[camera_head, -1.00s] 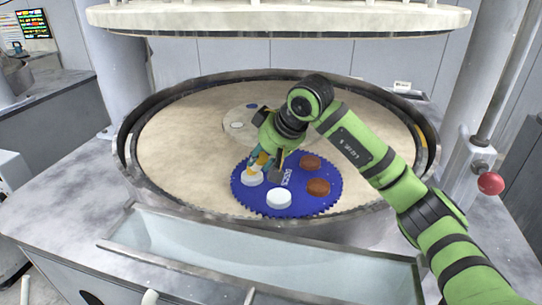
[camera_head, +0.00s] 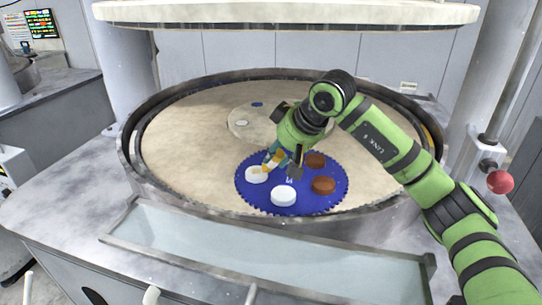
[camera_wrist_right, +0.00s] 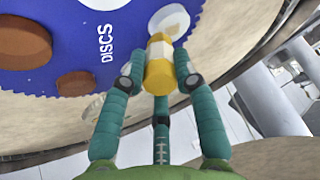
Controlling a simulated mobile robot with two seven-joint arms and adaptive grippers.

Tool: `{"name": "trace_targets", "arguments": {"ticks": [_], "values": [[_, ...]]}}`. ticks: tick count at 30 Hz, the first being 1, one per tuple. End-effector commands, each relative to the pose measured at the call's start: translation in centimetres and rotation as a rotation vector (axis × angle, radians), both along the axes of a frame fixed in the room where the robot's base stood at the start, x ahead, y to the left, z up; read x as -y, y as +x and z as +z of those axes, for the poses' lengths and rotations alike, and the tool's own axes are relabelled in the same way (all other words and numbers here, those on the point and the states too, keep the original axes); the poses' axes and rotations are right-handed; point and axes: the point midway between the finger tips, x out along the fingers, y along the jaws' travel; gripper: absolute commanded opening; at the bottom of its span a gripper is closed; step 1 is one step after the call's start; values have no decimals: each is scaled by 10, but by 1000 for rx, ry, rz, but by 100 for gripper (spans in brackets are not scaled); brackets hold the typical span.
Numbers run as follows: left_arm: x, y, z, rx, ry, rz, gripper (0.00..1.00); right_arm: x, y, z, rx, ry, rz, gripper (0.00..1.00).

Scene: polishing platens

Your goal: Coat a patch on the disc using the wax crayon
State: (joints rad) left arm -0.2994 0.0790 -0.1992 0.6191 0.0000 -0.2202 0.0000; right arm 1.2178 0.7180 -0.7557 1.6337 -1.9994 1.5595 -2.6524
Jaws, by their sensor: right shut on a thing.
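My right gripper (camera_head: 277,161) is shut on the wax crayon (camera_head: 272,162), a yellow stick with a pale band. In the right wrist view the yellow crayon (camera_wrist_right: 160,74) sits between the two teal fingers. Its far end overlaps a white disc (camera_wrist_right: 172,18); I cannot tell whether it touches. In the head view this is the left white disc (camera_head: 257,175), on a blue toothed mat (camera_head: 304,206). A second white disc (camera_head: 283,196) lies at the mat's front. Any coated patch is too small to tell. My left gripper is not in view.
Two brown discs (camera_head: 323,185) lie on the mat's right side. A pale round plate (camera_head: 240,125) with small pieces lies behind, partly hidden by my arm. A raised metal rim (camera_head: 143,180) surrounds the beige platen (camera_head: 185,140), whose left side is clear.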

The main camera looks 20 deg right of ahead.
Motion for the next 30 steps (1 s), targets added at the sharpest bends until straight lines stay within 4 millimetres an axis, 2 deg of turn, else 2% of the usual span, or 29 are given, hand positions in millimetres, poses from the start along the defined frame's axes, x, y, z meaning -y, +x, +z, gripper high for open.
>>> {"name": "trace_targets", "arguments": {"ticks": [11, 25, 30], "values": [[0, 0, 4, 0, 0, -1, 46, 1, 0, 3, -4, -3, -1, 0], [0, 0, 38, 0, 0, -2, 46, 0, 0, 51, -1, -1, 0, 0], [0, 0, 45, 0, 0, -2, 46, 0, 0, 61, -3, -1, -1, 0]]}}
